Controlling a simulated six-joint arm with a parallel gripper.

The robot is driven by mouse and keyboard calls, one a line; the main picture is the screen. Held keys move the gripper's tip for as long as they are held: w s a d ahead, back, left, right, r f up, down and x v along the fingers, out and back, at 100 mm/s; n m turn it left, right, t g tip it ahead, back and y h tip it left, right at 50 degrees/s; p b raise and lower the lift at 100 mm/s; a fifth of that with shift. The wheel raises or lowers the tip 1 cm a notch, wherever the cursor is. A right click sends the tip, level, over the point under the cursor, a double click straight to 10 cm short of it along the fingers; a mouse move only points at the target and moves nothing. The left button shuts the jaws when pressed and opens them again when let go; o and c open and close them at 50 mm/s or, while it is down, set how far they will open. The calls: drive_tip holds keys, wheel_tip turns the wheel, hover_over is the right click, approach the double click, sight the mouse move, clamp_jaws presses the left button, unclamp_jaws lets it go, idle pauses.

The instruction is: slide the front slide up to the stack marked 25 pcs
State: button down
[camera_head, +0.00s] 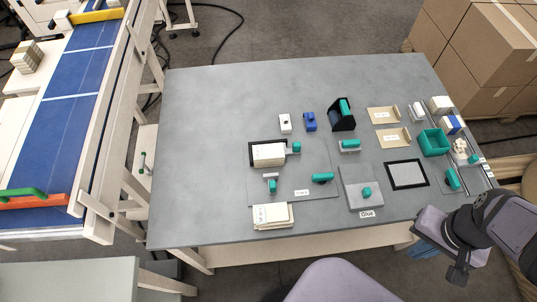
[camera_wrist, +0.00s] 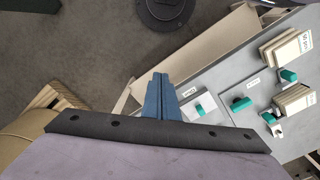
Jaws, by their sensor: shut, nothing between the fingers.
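A small teal-handled slide with a pale plate (camera_head: 272,184) stands at the front of a grey jig board (camera_head: 325,160). Just behind it a cream stack (camera_head: 268,154) lies in a dark-edged holder, with another teal-handled piece (camera_head: 297,146) at its right. Another cream stack (camera_head: 272,215) with a marking lies at the table's front edge. I cannot read for certain which is marked 25 pcs. The wrist view shows the slide's handle (camera_wrist: 289,75) between both stacks. My gripper (camera_head: 424,250) is shut and empty off the table's front right edge; its blue fingers (camera_wrist: 160,97) touch nothing.
A teal handle (camera_head: 322,178) lies right of the slide. A glue pad (camera_head: 360,190), a black-framed pad (camera_head: 407,174), a teal bin (camera_head: 434,142) and kraft pieces (camera_head: 383,115) stand further right. The table's left part (camera_head: 200,150) is clear. A conveyor (camera_head: 70,100) is at far left.

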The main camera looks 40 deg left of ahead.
drive_tip(key=c, duration=2.1)
unclamp_jaws()
drive_tip(key=o, duration=0.4)
drive_tip(key=shift+w+a, duration=0.2)
drive_tip(key=w+a+f+n+b, duration=0.1)
drive_tip(key=w+a+n+b, duration=0.15)
drive_tip(key=w+a, duration=0.45)
drive_tip(key=n+b, duration=0.3)
drive_tip(key=n, duration=0.4)
hover_over(273, 184)
drive_tip(key=shift+m, duration=0.25)
wheel_tip(273, 184, down, 7)
drive_tip(key=shift+a+r, duration=0.1)
drive_tip(key=shift+a, duration=0.05)
drive_tip(key=shift+f+p, duration=1.45)
drive_tip(key=shift+f, duration=2.2)
